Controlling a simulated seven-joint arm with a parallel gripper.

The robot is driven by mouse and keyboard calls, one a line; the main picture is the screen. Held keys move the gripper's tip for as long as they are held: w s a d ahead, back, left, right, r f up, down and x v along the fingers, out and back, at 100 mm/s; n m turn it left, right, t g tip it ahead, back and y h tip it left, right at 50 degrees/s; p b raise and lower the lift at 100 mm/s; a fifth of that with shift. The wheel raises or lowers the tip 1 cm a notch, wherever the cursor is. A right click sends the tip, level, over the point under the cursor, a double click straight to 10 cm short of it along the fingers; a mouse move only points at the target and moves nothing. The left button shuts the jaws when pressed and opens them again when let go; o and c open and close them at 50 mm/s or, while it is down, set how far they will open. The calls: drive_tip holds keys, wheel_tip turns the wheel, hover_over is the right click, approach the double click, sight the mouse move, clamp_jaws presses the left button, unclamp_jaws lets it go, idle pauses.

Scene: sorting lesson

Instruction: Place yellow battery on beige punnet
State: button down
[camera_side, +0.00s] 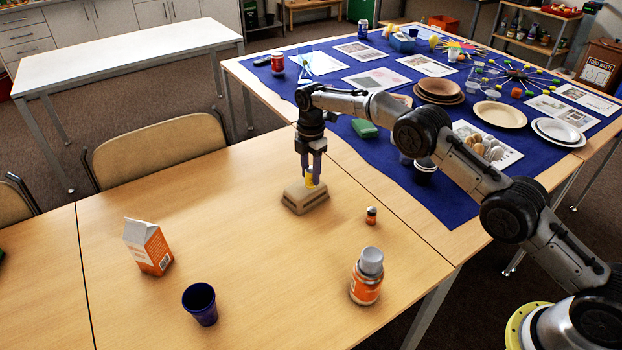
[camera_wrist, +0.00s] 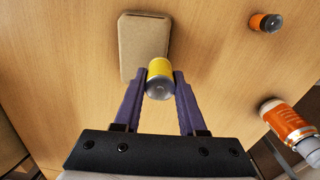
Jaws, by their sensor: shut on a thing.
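The yellow battery (camera_side: 309,180) is held upright between the fingers of my gripper (camera_side: 311,172). In the wrist view the battery (camera_wrist: 159,72) sits between the two purple fingertips of my gripper (camera_wrist: 160,84), its dark grey end toward the camera. The beige punnet (camera_side: 305,200) is on the wooden table right below the battery in the side view. In the wrist view the punnet (camera_wrist: 144,40) shows a flat, closed-looking beige face, and the battery overlaps its lower right part. I cannot tell whether the battery touches the punnet.
A small orange and black battery (camera_side: 371,215) stands right of the punnet. An orange bottle with a grey cap (camera_side: 367,276), a dark blue cup (camera_side: 200,303) and an orange and white carton (camera_side: 148,246) stand around the table. The table between them is clear.

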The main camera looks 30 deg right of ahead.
sight(311, 169)
drive_tip(key=shift+f, duration=1.1)
drive_tip(key=shift+f, duration=0.15)
drive_tip(key=shift+c, duration=2.4)
unclamp_jaws()
wheel_tip(311, 169, up, 12)
drive_tip(key=shift+r, duration=0.1)
